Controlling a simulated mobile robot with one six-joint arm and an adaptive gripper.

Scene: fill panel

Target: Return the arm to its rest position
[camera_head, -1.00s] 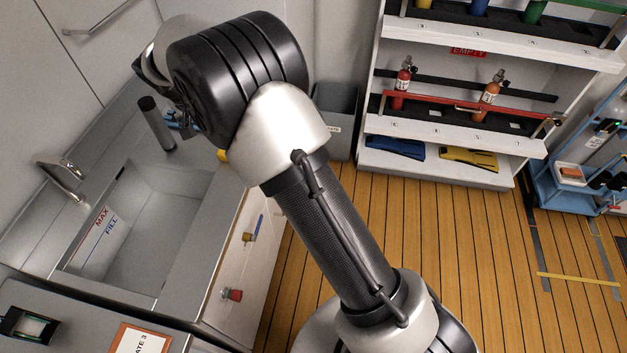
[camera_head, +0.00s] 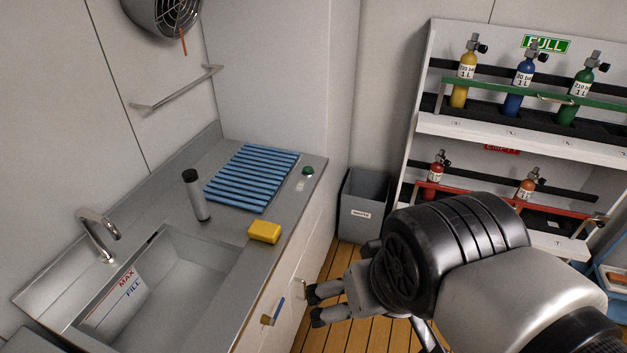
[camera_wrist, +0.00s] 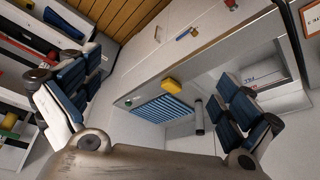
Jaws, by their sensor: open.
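My gripper (camera_head: 314,305) is at the lower middle of the head view, in front of the counter's drawer front. Its fingers point left and stand apart. In the wrist view its two blue-and-grey fingers (camera_wrist: 160,95) are spread wide at the left and right, with nothing between them at close range. My arm reaches in from the lower right corner of the head view and covers part of the floor and the rack's lower part.
A sink (camera_head: 150,318), a dark-capped cylinder (camera_head: 197,200), a yellow sponge (camera_head: 264,232) and a blue ribbed mat (camera_head: 240,182) are on the counter. A grey bin (camera_head: 362,215) stands beyond it. A rack (camera_head: 470,128) with several gas bottles is at right. Floor shows between counter and arm.

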